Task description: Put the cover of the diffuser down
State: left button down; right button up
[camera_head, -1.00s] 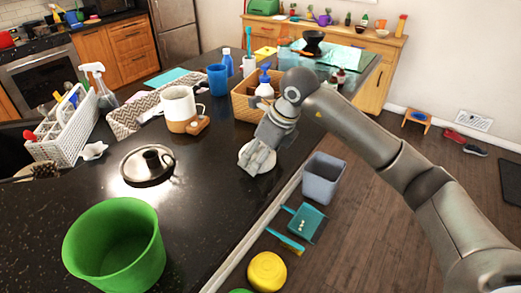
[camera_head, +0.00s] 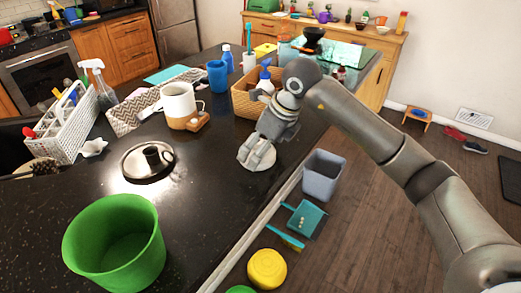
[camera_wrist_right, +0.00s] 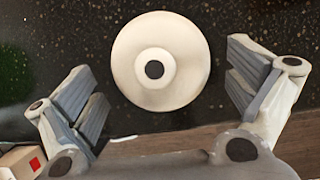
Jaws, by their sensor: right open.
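A round white piece (camera_wrist_right: 160,62), which looks like the diffuser's cover, has a raised ring and a dark centre hole. It rests on the dark countertop near the edge and also shows in the head view (camera_head: 257,164), partly hidden by my fingers. My right gripper (camera_head: 256,153) is above it. In the right wrist view its fingers are spread wide, one on each side of the piece and apart from it. My left gripper is out of view.
A green bucket (camera_head: 115,245), a round metal lid (camera_head: 148,165), a white mug (camera_head: 178,105) and a wicker basket (camera_head: 246,101) stand on the counter. A grey bin (camera_head: 323,177) and a dustpan (camera_head: 304,219) are on the floor beyond the edge. Counter left of the piece is clear.

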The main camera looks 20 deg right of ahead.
jog(key=b+v, duration=0.2)
jog(key=v, duration=0.9)
